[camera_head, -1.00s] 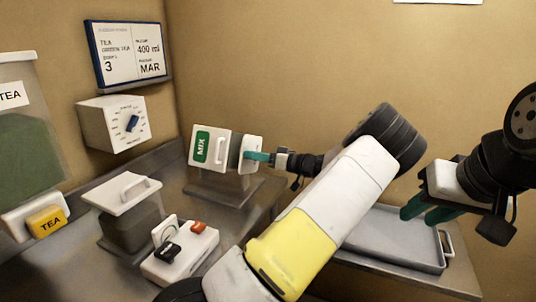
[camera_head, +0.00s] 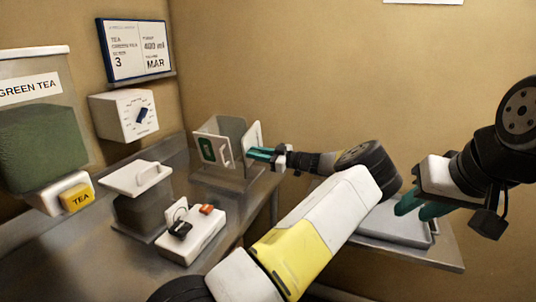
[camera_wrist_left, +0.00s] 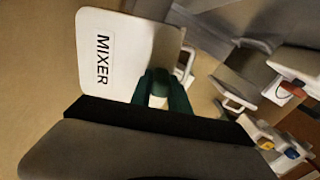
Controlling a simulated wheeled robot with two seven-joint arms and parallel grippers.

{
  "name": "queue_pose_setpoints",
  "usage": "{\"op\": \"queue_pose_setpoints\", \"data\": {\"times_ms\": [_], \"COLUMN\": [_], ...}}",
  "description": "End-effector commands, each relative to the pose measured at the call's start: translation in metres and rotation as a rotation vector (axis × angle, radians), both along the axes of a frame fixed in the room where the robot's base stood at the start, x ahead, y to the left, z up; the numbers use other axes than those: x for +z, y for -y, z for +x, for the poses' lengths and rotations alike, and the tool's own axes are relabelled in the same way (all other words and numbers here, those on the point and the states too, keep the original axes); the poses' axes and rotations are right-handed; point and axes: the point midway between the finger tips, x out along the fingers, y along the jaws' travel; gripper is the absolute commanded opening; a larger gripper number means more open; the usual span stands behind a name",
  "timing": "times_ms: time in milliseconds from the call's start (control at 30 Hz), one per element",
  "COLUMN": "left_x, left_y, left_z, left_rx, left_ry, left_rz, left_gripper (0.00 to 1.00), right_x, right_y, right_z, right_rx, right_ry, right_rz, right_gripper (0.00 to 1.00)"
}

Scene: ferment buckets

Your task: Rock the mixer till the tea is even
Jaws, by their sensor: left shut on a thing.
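The mixer (camera_head: 233,135) is a pale box with a green label and a white front handle, on a grey metal stand. It sits tilted, and its label is turned. My left gripper (camera_head: 263,154) reaches its right side and is shut on the handle there. In the left wrist view the white side plate (camera_wrist_left: 110,55) reads MIXER, and the teal fingers (camera_wrist_left: 160,92) close around a pale grip beside it. The tea inside the mixer cannot be seen. My right gripper (camera_head: 420,207) hangs empty over the right-hand tray, its fingers apart.
A green tea bin (camera_head: 42,135) with a yellow TEA button (camera_head: 77,198) stands at left. A dial box (camera_head: 126,115) and a sign (camera_head: 137,50) are on the wall. A lidded container (camera_head: 138,208) and a white switch box (camera_head: 190,236) stand in front. A grey tray (camera_head: 395,228) lies right.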

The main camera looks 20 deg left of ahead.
Motion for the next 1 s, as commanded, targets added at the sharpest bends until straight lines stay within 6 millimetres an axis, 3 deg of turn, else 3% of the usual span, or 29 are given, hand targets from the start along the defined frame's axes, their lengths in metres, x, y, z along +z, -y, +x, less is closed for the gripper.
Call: {"op": "queue_pose_setpoints", "data": {"times_ms": [467,500,567,1000], "left_x": [-0.0016,-0.0015,-0.0015,-0.0008], "left_y": [0.0008,0.0007,0.0006,0.0013], "left_z": [0.0017,0.0017,0.0016,0.0020], "left_rx": [-0.001,-0.001,0.000,0.001], "left_ry": [0.011,0.011,0.011,0.011], "left_rz": [-0.003,-0.003,-0.003,-0.002], "left_gripper": [0.00,0.30,0.41,0.44], "right_x": [0.0000,0.0000,0.0000,0.0000], "right_y": [0.0000,0.0000,0.0000,0.0000], "right_z": [0.0000,0.0000,0.0000,0.0000], "right_rx": [0.000,0.000,0.000,0.000], "right_ry": [0.000,0.000,0.000,0.000], "right_rz": [0.000,0.000,0.000,0.000], "right_gripper": [0.32,0.32,0.32,0.32]}}
